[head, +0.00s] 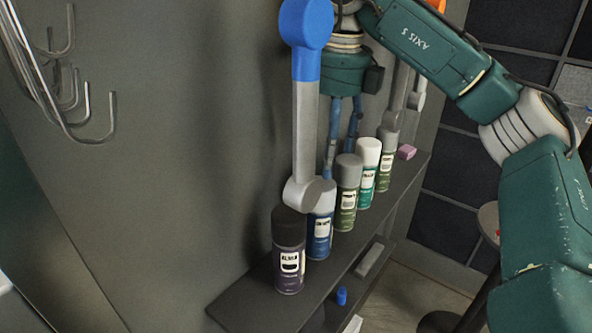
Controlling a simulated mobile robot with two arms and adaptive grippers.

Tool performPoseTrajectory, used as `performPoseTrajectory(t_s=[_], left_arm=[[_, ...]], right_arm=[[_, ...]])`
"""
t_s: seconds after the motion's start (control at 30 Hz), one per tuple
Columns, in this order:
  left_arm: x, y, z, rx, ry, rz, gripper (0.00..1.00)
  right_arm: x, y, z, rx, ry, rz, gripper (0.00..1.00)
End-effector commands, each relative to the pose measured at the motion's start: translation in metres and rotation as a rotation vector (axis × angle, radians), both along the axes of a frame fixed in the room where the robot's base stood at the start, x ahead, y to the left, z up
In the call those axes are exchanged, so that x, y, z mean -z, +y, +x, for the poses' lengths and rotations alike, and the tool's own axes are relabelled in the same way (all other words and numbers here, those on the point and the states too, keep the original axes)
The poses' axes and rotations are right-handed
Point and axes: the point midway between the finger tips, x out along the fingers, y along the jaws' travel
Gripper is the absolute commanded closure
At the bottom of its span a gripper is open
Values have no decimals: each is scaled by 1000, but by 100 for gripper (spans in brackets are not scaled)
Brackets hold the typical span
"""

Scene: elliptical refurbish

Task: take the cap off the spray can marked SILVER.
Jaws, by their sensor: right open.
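Several spray cans stand upright in a row on a dark shelf (240,304). The nearest, a dark can (289,272), wears a black cap (289,224); its small label seems to read SILVER, but the print is blurred. Behind it stands a blue can (319,238) with a grey cap, partly hidden by a hanging tool. My right gripper (339,160) points down above the row, behind that tool, its blue fingers apart and empty. Its tips are above and beyond the black cap, not touching it; part of them is hidden. My left gripper is out of view.
A blue and grey tool (305,130) hangs in front of my right gripper; grey tools (397,95) hang farther back. Farther cans include an olive one (346,205) and a teal one (367,185). Metal hooks (75,120) jut out at upper left. A pink block (406,152) lies at the shelf's far end.

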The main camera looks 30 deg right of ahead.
Motion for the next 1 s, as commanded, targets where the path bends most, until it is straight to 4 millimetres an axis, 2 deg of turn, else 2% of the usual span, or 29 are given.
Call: performPoseTrajectory(t_s=[0.1, 0.33, 0.47, 0.57, 0.8, 1.0], left_arm=[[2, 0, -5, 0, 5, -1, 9], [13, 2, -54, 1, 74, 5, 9], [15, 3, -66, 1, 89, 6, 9], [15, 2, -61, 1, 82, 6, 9], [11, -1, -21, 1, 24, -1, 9], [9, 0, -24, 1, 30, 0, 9]], right_arm=[[5, 0, 0, -1, 1, 1, 28], [41, 0, 4, -3, 4, 1, 28], [53, 0, 6, -2, 2, 2, 28], [57, 0, 6, -1, 1, 1, 28], [81, -1, 11, -1, 4, 2, 28], [103, -1, 14, -1, 1, 1, 28]])
